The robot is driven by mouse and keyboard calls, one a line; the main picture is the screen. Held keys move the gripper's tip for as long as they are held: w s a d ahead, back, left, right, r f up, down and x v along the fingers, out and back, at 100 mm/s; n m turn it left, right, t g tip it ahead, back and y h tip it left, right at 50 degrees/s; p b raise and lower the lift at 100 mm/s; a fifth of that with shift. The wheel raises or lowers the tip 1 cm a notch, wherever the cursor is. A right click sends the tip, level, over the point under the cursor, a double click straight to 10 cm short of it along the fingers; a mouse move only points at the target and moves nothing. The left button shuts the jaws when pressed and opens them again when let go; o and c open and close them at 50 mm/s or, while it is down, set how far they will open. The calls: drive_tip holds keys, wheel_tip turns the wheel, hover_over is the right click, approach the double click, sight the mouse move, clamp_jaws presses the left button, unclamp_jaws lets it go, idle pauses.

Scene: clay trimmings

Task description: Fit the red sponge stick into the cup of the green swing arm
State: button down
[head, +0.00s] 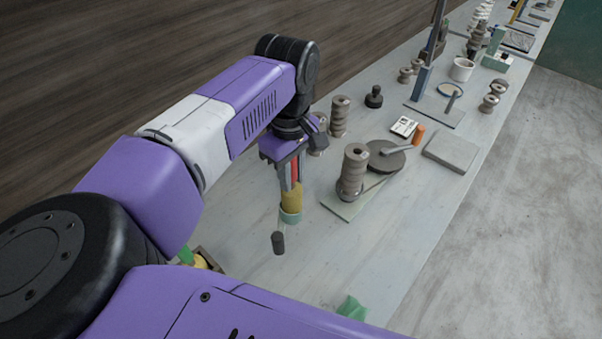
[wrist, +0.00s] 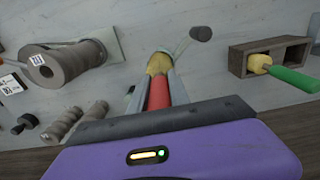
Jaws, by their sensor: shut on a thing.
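My gripper (head: 291,182) is shut on the red sponge stick (head: 295,169), whose yellow sponge end points down. In the wrist view the red handle (wrist: 159,92) lies between the fingers, with the yellow sponge (wrist: 158,63) beyond them. The pale green cup (head: 291,217) of the swing arm is at the sponge's lower end, and its wall hides the tip. I cannot tell how deep the sponge sits. The swing arm (wrist: 183,45) runs from the cup towards a dark cylindrical post (head: 278,243), which also shows in the wrist view (wrist: 201,33).
A wooden box (wrist: 240,60) holds a green-handled yellow sponge stick (wrist: 292,78). A stacked grey-brown column (head: 354,168) stands on a board right of the cup. A round dark disc (head: 386,158) and a grey slab (head: 452,152) lie farther right. The table front is mostly clear.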

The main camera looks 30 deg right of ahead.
drive_tip(key=shift+f, duration=0.4)
drive_tip(key=c, duration=1.2)
unclamp_jaws()
drive_tip(key=shift+c, duration=0.2)
drive_tip(key=shift+r, duration=0.1)
